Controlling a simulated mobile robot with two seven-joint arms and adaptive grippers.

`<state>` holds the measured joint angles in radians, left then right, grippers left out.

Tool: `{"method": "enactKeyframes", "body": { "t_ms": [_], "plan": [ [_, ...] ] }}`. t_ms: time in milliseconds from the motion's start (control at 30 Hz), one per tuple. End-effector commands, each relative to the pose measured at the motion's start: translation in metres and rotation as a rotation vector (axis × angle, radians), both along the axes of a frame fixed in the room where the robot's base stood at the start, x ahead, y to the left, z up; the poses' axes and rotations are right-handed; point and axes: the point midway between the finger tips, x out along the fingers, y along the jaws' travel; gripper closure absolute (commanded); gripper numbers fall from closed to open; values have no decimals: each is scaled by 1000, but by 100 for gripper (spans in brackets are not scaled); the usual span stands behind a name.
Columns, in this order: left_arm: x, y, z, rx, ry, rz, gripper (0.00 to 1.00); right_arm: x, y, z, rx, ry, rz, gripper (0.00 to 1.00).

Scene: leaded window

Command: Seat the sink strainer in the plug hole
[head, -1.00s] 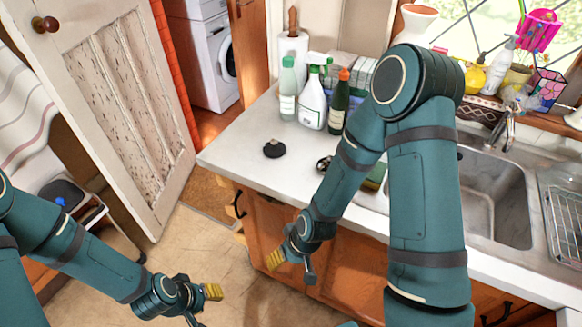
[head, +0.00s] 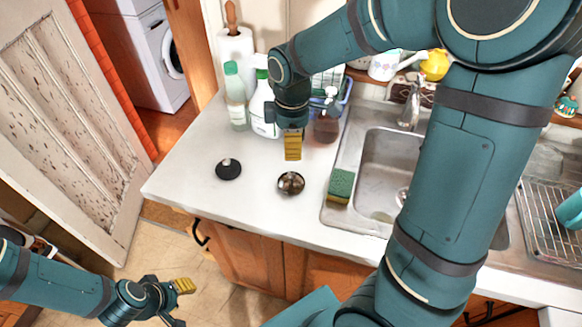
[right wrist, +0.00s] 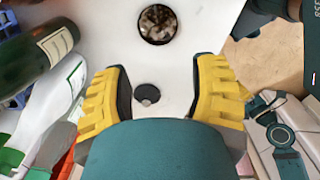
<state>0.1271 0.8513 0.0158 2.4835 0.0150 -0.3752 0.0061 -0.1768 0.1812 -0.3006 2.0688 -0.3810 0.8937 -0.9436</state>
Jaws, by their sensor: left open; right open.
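The sink strainer (head: 291,183), a round metal basket, sits on the white worktop left of the sink. It also shows at the top of the right wrist view (right wrist: 158,24). The plug hole (head: 401,196) shows in the steel sink (head: 385,165), partly hidden by my right arm. My right gripper (head: 292,146) is open and empty above the worktop, behind the strainer in the head view. Its yellow fingers are spread in the right wrist view (right wrist: 160,80). My left gripper (head: 172,292) is open and empty, low in front of the cabinets.
A black plug (head: 228,169) lies left of the strainer. A green sponge (head: 341,185) is at the sink's left rim. Bottles (head: 236,97) stand behind, near my right gripper. The tap (head: 411,105) rises behind the sink; a dish rack (head: 552,215) is at right.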

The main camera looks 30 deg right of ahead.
Motion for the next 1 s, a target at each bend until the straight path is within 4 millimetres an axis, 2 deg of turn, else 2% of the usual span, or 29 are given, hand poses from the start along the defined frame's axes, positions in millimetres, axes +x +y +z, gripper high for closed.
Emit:
{"method": "enactKeyframes", "body": {
  "t_ms": [167, 500, 767, 1000],
  "plan": [
    [-1, 0, -3, 0, 2, -1, 60, 0, 0, -13, -1, 3, 2, 41],
    [-4, -1, -14, -2, 10, -7, 60, 0, 0, -74, 0, 4, 2, 41],
    [-6, -1, -17, -2, 12, -9, 60, 0, 0, -91, -1, 2, 0, 41],
    [-8, -1, -24, -4, 17, -13, 60, 3, -1, -126, 0, 4, 1, 41]
  ]
}}
